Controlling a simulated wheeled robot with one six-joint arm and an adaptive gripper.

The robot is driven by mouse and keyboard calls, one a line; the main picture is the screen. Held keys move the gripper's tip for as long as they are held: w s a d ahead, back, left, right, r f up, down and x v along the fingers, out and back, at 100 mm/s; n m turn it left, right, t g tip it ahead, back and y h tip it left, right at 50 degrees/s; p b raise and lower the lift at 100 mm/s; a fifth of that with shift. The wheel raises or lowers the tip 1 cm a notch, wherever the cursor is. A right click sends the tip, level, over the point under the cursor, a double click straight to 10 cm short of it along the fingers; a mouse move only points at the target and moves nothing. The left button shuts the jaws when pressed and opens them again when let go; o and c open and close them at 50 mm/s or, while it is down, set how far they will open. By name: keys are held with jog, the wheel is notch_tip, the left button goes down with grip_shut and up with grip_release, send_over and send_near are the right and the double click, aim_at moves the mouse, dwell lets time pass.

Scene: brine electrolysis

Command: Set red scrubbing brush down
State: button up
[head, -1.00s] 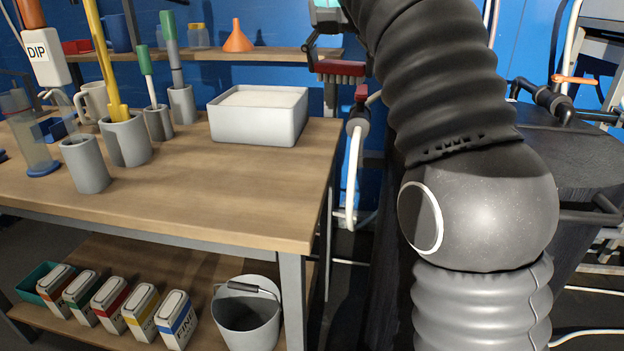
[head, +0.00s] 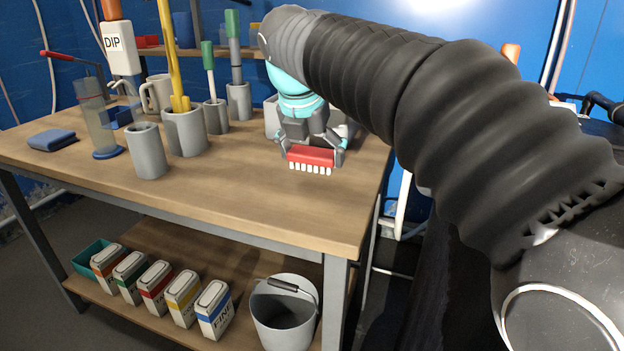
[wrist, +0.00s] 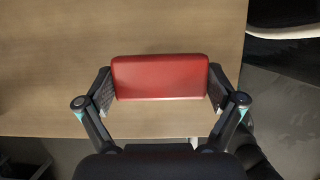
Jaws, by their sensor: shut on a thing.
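The red scrubbing brush (head: 311,156) has a red block with white bristle tufts pointing down. My gripper (head: 312,154) is shut on its two ends, in front of the white tub, over the right part of the wooden workbench (head: 240,200). In the wrist view the brush (wrist: 160,77) lies level between the two fingers of my gripper (wrist: 160,84), with the bench top below it. I cannot tell whether the bristles touch the bench top or hang just above it.
The white tub (head: 271,118) is partly hidden behind my gripper. Grey cups (head: 147,151) and a blue folded cloth (head: 52,140) stand to the left. The bench top in front of the brush is clear. A grey bucket (head: 284,318) and several cartons (head: 184,296) sit on the lower shelf.

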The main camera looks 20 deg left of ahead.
aim_at(311, 170)
jog(key=shift+f+b, duration=0.35)
jog(key=shift+f, duration=1.8)
jog(key=o, duration=1)
jog(key=shift+f, duration=0.15)
jog(key=p+v, duration=0.1)
jog(key=v, duration=1.1)
jog(key=shift+p, duration=0.35)
